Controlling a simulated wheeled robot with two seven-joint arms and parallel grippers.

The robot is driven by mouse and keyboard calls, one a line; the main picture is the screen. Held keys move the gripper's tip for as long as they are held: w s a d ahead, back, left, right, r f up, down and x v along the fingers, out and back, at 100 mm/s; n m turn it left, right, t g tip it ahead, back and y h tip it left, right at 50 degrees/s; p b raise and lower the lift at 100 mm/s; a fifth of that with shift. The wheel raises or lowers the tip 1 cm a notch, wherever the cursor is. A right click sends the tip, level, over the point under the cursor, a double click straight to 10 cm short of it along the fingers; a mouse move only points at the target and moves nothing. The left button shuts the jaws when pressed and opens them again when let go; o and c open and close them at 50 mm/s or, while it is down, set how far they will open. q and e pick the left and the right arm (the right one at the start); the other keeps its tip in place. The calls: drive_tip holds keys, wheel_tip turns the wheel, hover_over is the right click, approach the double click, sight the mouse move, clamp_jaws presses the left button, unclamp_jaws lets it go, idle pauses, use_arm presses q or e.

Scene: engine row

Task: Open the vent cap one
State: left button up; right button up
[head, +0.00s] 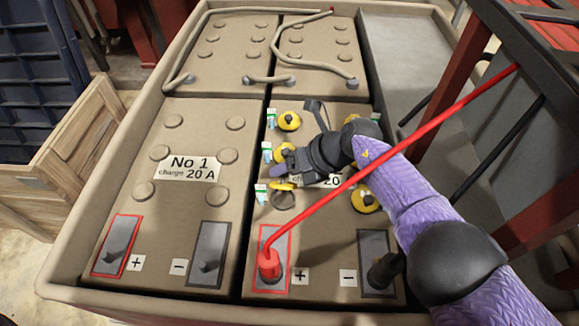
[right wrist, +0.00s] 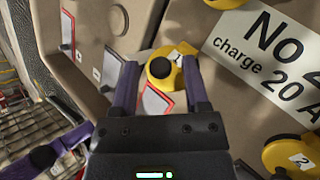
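The near-left yellow vent cap of the right-hand battery shows edge-on in the head view (head: 282,185), partly behind my gripper. It seems tilted up. A round brown vent spot (head: 284,201) shows just below it. In the right wrist view, the yellow cap marked 1 (right wrist: 165,68), with a black knob, lies between my fingertips. My right gripper (head: 282,165) is open around this cap. In the right wrist view my fingers (right wrist: 162,78) stand apart, with a gap at the left; contact at the right side is unclear. My left gripper is not in view.
More yellow caps (head: 289,121) sit on the same battery, one marked 2 (right wrist: 300,155). A red cable (head: 400,142) crosses over the battery to the red terminal clamp (head: 269,265). A black clamp (head: 385,270) sits at the minus terminal. A wooden crate (head: 75,150) stands left.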

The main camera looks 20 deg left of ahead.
drive_tip(key=shift+d+r, duration=0.1)
drive_tip(key=shift+r, duration=0.1)
drive_tip(key=shift+p+v, duration=1)
drive_tip(key=shift+v, duration=0.05)
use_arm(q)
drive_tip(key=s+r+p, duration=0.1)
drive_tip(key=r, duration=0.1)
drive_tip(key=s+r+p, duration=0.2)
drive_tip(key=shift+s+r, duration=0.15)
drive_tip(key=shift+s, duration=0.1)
use_arm(e)
drive_tip(key=v, duration=0.5)
drive_tip(key=shift+f, duration=0.1)
